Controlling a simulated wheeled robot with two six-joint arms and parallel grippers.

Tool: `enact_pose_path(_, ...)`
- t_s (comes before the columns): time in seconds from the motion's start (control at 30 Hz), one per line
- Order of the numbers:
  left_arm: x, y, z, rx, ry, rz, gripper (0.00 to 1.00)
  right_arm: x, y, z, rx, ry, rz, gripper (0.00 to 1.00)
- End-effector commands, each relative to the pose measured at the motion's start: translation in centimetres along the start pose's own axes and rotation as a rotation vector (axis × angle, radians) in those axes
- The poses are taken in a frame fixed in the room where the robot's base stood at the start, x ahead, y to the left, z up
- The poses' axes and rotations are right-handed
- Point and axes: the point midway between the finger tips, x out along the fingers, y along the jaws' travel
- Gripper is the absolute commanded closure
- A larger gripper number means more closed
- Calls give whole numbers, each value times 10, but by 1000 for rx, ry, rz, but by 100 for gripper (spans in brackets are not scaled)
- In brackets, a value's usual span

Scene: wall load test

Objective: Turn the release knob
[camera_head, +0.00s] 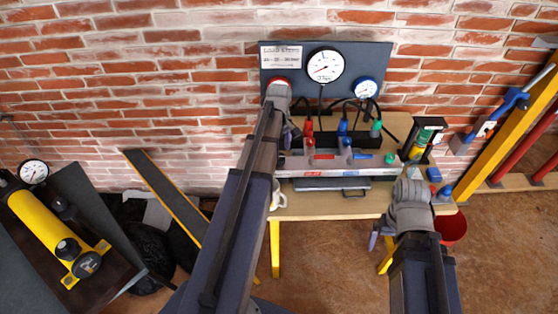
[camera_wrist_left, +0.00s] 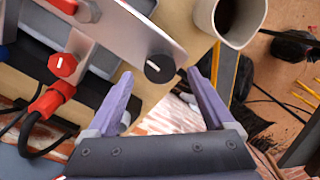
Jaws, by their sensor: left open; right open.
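A round black knob (camera_wrist_left: 159,68) with a white line sits on the end of a grey metal panel (camera_wrist_left: 130,30) in the left wrist view. A red knob (camera_wrist_left: 62,66) sits on a block beside the panel. My left gripper (camera_wrist_left: 160,76) is open. Its two purple fingers lie on either side of the black knob in the picture; contact cannot be told. In the head view the panel (camera_head: 385,168) stands on the bench, and my left arm covers its left end and most of the left gripper. My right gripper (camera_head: 376,238) is open and empty, by the bench front.
A white mug (camera_wrist_left: 228,20) with dark contents stands close to the panel's end. Gauges (camera_head: 325,66) hang on a dark board behind the bench (camera_head: 340,207). A red bucket (camera_head: 451,228) is at right. A yellow cylinder (camera_head: 45,222) lies at far left.

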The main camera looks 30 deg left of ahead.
Motion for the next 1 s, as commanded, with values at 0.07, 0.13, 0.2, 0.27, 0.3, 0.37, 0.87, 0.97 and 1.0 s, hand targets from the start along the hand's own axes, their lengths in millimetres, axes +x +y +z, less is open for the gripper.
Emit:
enact_pose_path(0.07,18,0,0,0,0,0,14,18,-2,-1,0,0,0,0)
enact_pose_path(0.13,24,0,0,0,0,0,14,24,-2,-1,0,0,0,0)
enact_pose_path(0.2,29,0,0,1,0,0,14,28,-3,-2,0,0,0,0)
enact_pose_path(0.27,31,0,0,1,0,0,14,30,-3,-2,0,0,0,0)
enact_pose_path(0.3,31,0,0,1,0,0,14,31,-3,-2,0,0,0,0)
enact_pose_path(0.37,31,0,0,1,0,0,14,31,-3,-2,0,0,0,0)
enact_pose_path(0.87,30,0,0,1,0,0,47,30,-3,-2,0,0,0,0)
enact_pose_path(0.97,30,0,0,0,0,0,59,30,-3,-2,0,0,0,0)
enact_pose_path(1.0,30,0,0,0,0,0,63,30,-3,-2,0,0,0,0)
